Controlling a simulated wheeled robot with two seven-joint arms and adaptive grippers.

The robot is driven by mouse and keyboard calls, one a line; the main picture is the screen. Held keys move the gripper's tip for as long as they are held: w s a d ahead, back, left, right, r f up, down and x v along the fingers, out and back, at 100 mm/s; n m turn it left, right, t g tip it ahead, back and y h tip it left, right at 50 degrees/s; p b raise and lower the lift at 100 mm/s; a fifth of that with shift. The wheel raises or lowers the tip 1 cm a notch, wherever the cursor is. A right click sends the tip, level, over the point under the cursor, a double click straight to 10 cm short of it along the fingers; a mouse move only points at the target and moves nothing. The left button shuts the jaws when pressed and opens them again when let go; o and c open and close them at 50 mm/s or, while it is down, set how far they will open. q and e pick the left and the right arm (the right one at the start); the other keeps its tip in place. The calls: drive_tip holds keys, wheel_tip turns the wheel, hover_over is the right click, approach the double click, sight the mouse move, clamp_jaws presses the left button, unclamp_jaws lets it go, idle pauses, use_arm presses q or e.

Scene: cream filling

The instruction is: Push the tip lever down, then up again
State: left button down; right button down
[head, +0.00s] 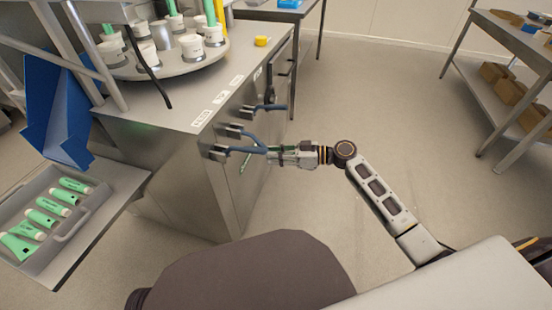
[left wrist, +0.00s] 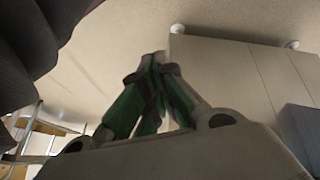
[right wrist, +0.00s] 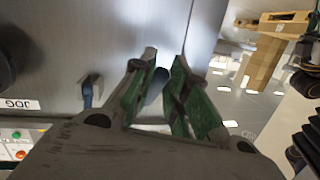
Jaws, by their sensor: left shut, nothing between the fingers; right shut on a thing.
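Three blue levers stick out from the steel machine's front in the head view. The middle one, the tip lever (head: 253,138), slants downward from its bracket, while the far lever (head: 270,107) lies about level. The near lever (head: 232,149) passes close by the same spot. My right gripper (head: 272,156) is shut at the outer end of the tip lever. In the right wrist view a blue piece (right wrist: 155,88) shows between its green fingers (right wrist: 160,95). The fingers hide the grip itself. My left gripper (left wrist: 155,85) is shut and empty, seen only in the left wrist view.
Labels sit on the machine's top edge (head: 180,112), and a turntable (head: 165,68) with white cups stands on it. A tray (head: 75,232) of green tubes is at left. Another blue lever (right wrist: 90,92) is left of the fingers in the right wrist view. Open floor lies right.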

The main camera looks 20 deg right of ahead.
use_arm(q)
drive_tip(key=shift+w+d+f+t+b, duration=0.15)
drive_tip(key=shift+f+b, duration=0.1)
drive_tip(key=shift+f, duration=0.4)
drive_tip(key=shift+s+d+f+t+b, duration=0.1)
drive_tip(key=shift+d+f+b, duration=0.1)
drive_tip(key=shift+f, duration=0.4)
drive_tip(key=shift+w+d+f+t+b, duration=0.15)
drive_tip(key=shift+f+b, duration=0.1)
drive_tip(key=shift+f, duration=0.4)
use_arm(e)
drive_tip(key=shift+w+f, duration=0.1)
drive_tip(key=shift+f, duration=0.15)
use_arm(q)
drive_tip(key=shift+s, duration=0.1)
use_arm(e)
drive_tip(key=c, duration=1.4)
unclamp_jaws()
drive_tip(key=shift+a, duration=0.1)
use_arm(q)
drive_tip(key=shift+a, duration=0.1)
use_arm(e)
drive_tip(key=shift+f+v, duration=0.1)
drive_tip(key=shift+v, duration=2.9)
drive_tip(key=shift+f+v, duration=0.15)
drive_tip(key=shift+v, duration=2.85)
